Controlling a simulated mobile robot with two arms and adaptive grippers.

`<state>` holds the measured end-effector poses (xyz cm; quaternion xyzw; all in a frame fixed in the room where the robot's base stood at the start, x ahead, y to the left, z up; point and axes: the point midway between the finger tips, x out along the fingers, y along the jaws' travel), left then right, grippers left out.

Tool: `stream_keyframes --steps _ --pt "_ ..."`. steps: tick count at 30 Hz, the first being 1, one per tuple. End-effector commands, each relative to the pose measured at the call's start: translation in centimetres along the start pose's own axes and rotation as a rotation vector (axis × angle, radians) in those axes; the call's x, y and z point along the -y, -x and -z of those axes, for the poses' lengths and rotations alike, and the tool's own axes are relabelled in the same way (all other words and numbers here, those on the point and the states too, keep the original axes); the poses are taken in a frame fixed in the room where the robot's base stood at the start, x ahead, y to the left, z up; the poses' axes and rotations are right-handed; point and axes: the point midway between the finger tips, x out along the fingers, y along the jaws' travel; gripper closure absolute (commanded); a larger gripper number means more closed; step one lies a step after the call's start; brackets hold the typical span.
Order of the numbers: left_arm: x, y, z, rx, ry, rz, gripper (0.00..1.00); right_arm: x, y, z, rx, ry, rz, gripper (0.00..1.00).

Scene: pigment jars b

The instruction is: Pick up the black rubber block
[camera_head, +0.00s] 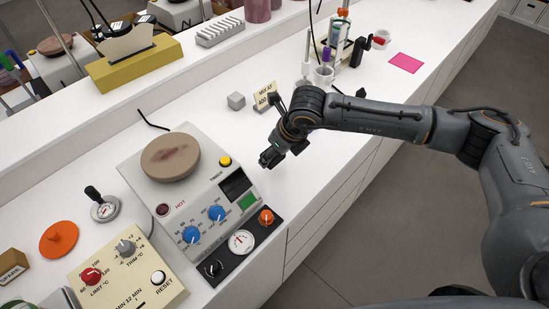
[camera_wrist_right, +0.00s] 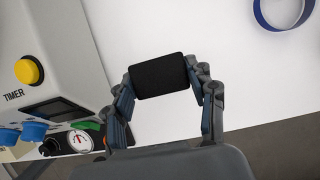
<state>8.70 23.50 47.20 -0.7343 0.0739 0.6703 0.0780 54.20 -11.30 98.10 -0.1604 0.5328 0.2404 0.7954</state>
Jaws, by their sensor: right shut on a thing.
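The black rubber block (camera_wrist_right: 160,77) sits between the two fingers of my right gripper (camera_wrist_right: 165,88) in the right wrist view. The fingers touch its left and right ends, and the gripper is shut on it. In the head view my right gripper (camera_head: 269,158) is over the white bench, just right of the heater unit. There the dark block is hard to tell from the dark fingers. I cannot tell whether the block touches the bench. My left gripper is not in view.
The heater unit (camera_head: 147,192) with a round brown plate, knobs and a yellow button (camera_wrist_right: 29,71) stands close to the gripper. A grey cube (camera_head: 236,101) and a small label card (camera_head: 265,96) stand behind it. A blue ring (camera_wrist_right: 262,14) lies on the bench.

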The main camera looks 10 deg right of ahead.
Motion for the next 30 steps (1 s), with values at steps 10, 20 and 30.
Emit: stream_keyframes --steps 10,20,30 --pt "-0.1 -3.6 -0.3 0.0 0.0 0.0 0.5 -4.5 6.8 2.5 0.006 0.005 0.0 0.77" --pt "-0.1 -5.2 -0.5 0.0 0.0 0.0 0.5 -7.8 10.5 5.0 0.003 0.002 0.0 0.77" --pt "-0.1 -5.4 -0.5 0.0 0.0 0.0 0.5 -8.4 11.4 5.5 0.002 -0.001 0.001 0.77"
